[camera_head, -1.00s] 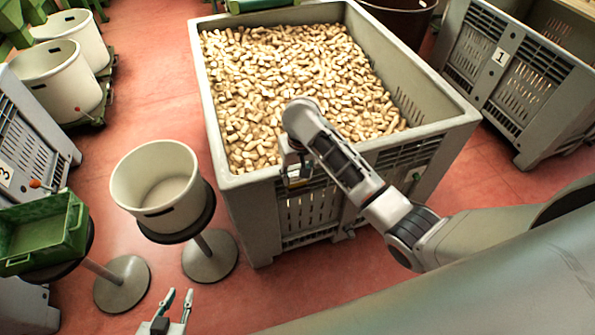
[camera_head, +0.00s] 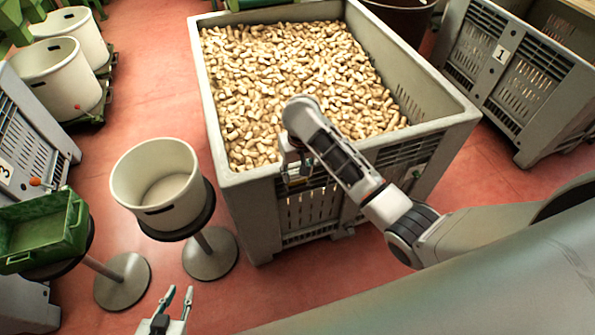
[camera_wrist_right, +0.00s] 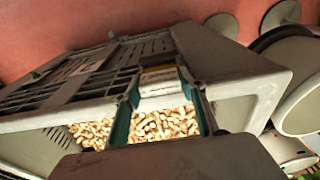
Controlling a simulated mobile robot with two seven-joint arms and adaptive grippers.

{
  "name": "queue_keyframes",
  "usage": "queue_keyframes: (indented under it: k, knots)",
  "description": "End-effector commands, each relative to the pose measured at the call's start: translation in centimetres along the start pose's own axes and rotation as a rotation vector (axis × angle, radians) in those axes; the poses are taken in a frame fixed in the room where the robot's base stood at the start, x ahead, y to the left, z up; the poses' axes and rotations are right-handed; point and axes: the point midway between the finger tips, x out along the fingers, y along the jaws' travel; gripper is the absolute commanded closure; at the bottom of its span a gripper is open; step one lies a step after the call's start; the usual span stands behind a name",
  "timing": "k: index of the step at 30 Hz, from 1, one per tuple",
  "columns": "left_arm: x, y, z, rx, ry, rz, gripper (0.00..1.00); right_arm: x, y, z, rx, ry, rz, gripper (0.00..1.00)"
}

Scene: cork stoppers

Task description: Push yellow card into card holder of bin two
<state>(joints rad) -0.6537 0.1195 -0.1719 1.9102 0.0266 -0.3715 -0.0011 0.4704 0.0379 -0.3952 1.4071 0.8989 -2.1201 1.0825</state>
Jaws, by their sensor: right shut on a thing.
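The large grey bin (camera_head: 222,190), full of corks, stands between bins marked 1 and 3; its own number is not readable. My right gripper (camera_head: 297,182) hangs over its near rim, in front of the slatted wall. In the right wrist view, the fingers of my right gripper (camera_wrist_right: 162,92) are closed on the sides of a small pale card with a yellow edge (camera_wrist_right: 160,76). The card is close against the bin's outer wall; whether it is inside a holder cannot be told. My left gripper (camera_head: 174,305) is open and empty at the bottom, above the floor.
A white bucket (camera_head: 150,180) on a round stand is left of the bin. A green crate (camera_head: 45,233) sits on another stand further left. Bin 1 (camera_head: 510,75) is at right, bin 3 (camera_head: 30,135) at left. Red floor is clear in front.

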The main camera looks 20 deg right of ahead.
Motion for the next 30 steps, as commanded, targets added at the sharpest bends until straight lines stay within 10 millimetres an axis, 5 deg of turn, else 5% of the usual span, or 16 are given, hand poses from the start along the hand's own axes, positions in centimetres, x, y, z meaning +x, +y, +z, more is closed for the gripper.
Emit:
queue_keyframes:
  k: [30]
  knots:
    - [0.0,0.0,0.1,0.0,-0.001,0.0,0.76,1.1,0.0,0.2,-0.001,0.0,0.0,0.8]
